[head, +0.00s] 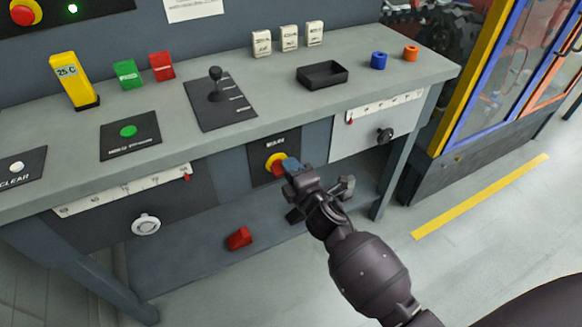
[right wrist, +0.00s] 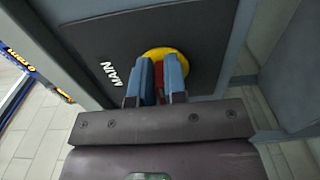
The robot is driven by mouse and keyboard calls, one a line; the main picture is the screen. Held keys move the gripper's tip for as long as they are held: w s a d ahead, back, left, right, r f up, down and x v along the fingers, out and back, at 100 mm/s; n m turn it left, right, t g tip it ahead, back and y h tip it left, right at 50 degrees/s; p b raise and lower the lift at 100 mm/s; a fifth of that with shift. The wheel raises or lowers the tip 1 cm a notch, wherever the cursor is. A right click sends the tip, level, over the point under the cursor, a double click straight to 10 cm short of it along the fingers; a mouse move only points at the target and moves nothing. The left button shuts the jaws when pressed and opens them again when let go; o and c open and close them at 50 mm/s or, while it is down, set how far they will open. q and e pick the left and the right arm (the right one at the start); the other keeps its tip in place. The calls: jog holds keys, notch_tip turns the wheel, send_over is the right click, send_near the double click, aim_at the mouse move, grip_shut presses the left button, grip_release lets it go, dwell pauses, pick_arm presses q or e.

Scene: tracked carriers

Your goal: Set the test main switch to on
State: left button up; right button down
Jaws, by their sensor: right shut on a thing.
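The main switch (head: 272,161) is a red handle on a yellow round plate, set in a dark panel under the bench top. In the right wrist view, the yellow plate of the main switch (right wrist: 180,57) shows behind my fingers, beside the white word MAIN (right wrist: 111,75). My right gripper (head: 287,166) reaches the switch from the front. Its blue fingers in the right wrist view (right wrist: 159,82) are shut on the red handle, which shows as a narrow strip between them. The fingers hide most of the handle, so its exact angle is unclear. My left gripper is out of view.
Drawer-like panels with a white knob (head: 146,225) and a black knob (head: 385,135) flank the switch. A red block (head: 239,238) lies on the lower shelf. A joystick (head: 216,85), a black tray (head: 322,75) and colored blocks stand on the bench top. The floor at right is clear.

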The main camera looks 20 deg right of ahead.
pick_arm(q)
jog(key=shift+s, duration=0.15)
pick_arm(e)
jog(key=shift+f, duration=0.1)
jog(key=c, duration=1.3)
grip_release()
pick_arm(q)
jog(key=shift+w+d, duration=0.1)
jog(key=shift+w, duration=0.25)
pick_arm(e)
jog(key=shift+o, duration=0.7)
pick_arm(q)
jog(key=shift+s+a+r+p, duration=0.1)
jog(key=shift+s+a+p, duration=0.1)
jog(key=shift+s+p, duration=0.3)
pick_arm(e)
jog(key=s, duration=1.1)
jog(key=shift+d, duration=0.15)
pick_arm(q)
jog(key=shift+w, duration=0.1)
